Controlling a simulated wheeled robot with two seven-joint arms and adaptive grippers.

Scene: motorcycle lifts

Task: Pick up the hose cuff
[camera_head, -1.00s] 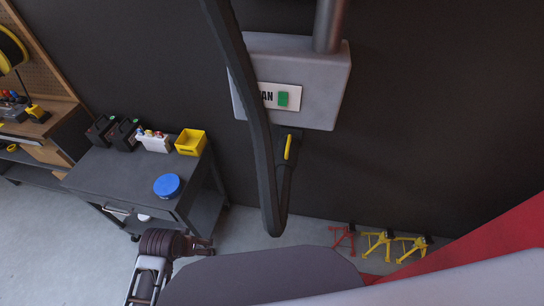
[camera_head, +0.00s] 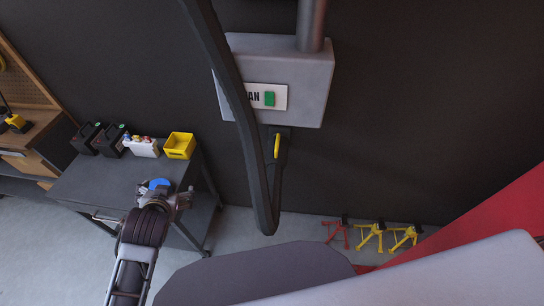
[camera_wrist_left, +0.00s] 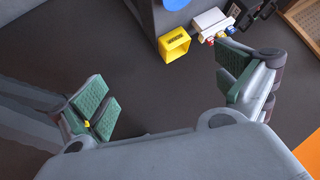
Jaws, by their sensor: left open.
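The hose cuff (camera_head: 282,158) appears to be the dark end piece with a yellow handle (camera_head: 277,146), held below the grey fan box at the wall. A thick black hose (camera_head: 250,140) hangs from above, bends in a low loop and rises to it. My left gripper (camera_head: 184,199) is in the lower left of the head view, well apart from the cuff and in front of the cart. In the left wrist view its two green-padded fingers (camera_wrist_left: 168,92) are spread wide with nothing between them. I cannot make out the cuff in the wrist view. My right gripper is not in view.
The grey cart (camera_head: 95,185) carries a yellow bin (camera_head: 180,146), black canisters (camera_head: 110,140) and a blue round item (camera_head: 158,184). The fan box (camera_head: 280,80) is above the cuff. Red and yellow stands (camera_head: 370,237) are by the wall. A red surface (camera_head: 470,225) slopes at right.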

